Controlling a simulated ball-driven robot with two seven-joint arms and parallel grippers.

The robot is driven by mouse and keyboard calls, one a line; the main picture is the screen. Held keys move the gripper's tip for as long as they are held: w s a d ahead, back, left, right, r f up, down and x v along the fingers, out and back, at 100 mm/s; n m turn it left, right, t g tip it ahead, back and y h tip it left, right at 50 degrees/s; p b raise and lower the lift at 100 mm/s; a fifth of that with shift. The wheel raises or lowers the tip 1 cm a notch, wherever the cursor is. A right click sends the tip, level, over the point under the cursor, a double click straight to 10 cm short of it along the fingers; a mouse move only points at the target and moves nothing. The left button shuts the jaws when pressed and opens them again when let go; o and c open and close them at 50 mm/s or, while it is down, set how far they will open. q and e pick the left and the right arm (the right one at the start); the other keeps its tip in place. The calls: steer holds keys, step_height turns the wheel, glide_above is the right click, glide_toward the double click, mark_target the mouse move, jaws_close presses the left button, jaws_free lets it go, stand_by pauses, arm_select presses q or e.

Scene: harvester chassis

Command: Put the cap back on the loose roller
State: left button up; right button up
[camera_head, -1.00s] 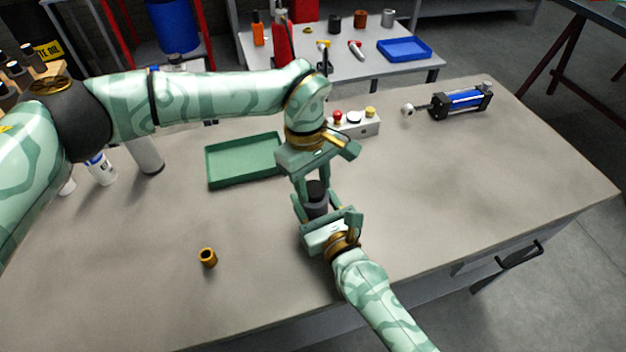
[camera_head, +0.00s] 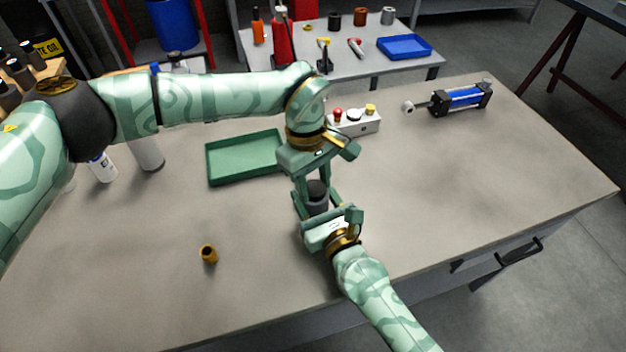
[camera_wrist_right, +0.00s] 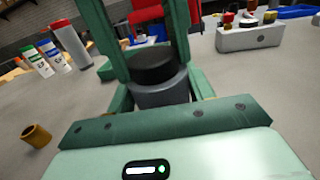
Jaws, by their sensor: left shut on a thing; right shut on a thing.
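The roller (camera_wrist_right: 160,93) is a grey cylinder held upright between the fingers of my right gripper (camera_head: 318,207), which is shut on it above the workbench. The black cap (camera_wrist_right: 153,66) sits at the roller's upper end, in line with it. In the right wrist view no clear gap shows between them; I cannot tell whether it is fully seated. My left gripper (camera_head: 316,186) comes down from above and is shut on the cap (camera_head: 317,189). Its fingers stand on either side of the cap in the right wrist view. The fingers partly hide the roller in the head view.
A brass bushing (camera_head: 209,254) stands on the workbench at front left. A green tray (camera_head: 215,180) lies behind the grippers. A button box (camera_head: 357,123) and a blue cylinder (camera_head: 460,99) are at back right. The right of the bench is clear.

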arm_select(q)
steer(key=shift+a+f, duration=0.2)
steer(key=shift+f, duration=0.35)
arm_select(e)
steer(key=shift+s+a+r, duration=0.1)
steer(key=shift+a, duration=0.1)
arm_select(q)
steer(key=o, duration=0.6)
steer(key=shift+w+r, duration=0.15)
steer(key=shift+r, duration=0.95)
steer(key=shift+w+r, duration=0.1)
steer(key=shift+r, duration=1)
arm_select(e)
steer(key=shift+d, duration=0.15)
arm_select(q)
steer(key=c, duration=0.7)
steer(key=shift+f, duration=0.35)
steer(key=shift+s+f, duration=0.1)
steer(key=shift+f, duration=0.35)
